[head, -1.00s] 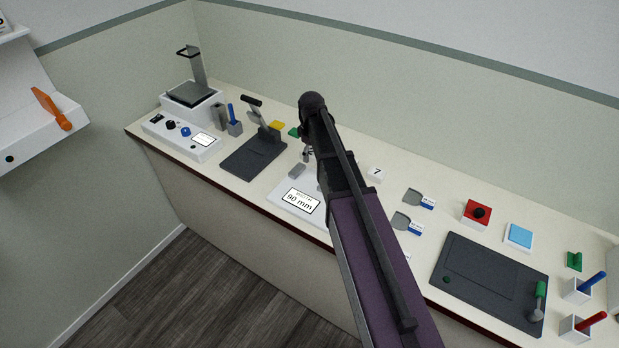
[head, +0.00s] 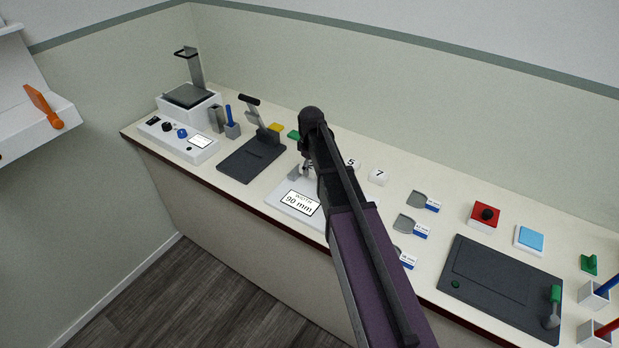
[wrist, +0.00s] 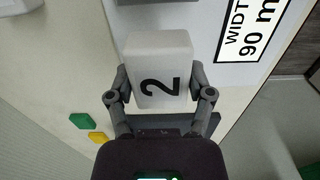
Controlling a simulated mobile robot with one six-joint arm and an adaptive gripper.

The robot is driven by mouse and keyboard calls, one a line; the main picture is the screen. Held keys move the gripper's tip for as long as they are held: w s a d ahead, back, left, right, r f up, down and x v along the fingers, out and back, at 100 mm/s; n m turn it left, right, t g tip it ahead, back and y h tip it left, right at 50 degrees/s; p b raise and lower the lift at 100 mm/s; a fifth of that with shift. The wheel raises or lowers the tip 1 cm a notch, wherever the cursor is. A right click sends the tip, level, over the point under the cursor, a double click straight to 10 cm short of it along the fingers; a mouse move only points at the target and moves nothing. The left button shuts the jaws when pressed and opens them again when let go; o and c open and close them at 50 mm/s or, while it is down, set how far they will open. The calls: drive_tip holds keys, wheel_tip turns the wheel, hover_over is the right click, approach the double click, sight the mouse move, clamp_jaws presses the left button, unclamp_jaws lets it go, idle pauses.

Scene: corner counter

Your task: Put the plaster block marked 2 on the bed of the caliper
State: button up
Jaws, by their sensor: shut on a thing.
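The plaster block marked 2 (wrist: 160,55) is white and sits between the fingers of my gripper (wrist: 160,80) in the wrist view, with the black 2 facing the camera. My gripper is shut on it. The caliper (head: 285,205) is a pale plate with a display reading WIDTH 90 mm. In the wrist view its plate (wrist: 205,45) lies beyond and to the right of the block, and the block overlaps its edge. I cannot tell whether the block touches it.
White blocks marked 5 (head: 352,163) and 7 (head: 379,177) stand right of my arm. A dark lever press (head: 250,158) stands left of the caliper. Green (head: 294,134) and yellow (head: 276,127) pieces lie behind.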

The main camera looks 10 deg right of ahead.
sight(311, 181)
drive_tip(key=shift+f, duration=0.1)
drive_tip(key=shift+f+b, duration=1.8)
drive_tip(key=shift+b, duration=0.1)
drive_tip(key=shift+f, duration=0.15)
drive_tip(key=o, duration=1.2)
drive_tip(key=shift+o, duration=0.2)
drive_tip(key=shift+r, duration=0.25)
wheel_tip(311, 181, up, 12)
drive_tip(key=p, duration=1.2)
drive_tip(key=s+m, duration=0.9)
drive_tip(key=s, duration=1.3)
drive_tip(key=shift+a, duration=0.2)
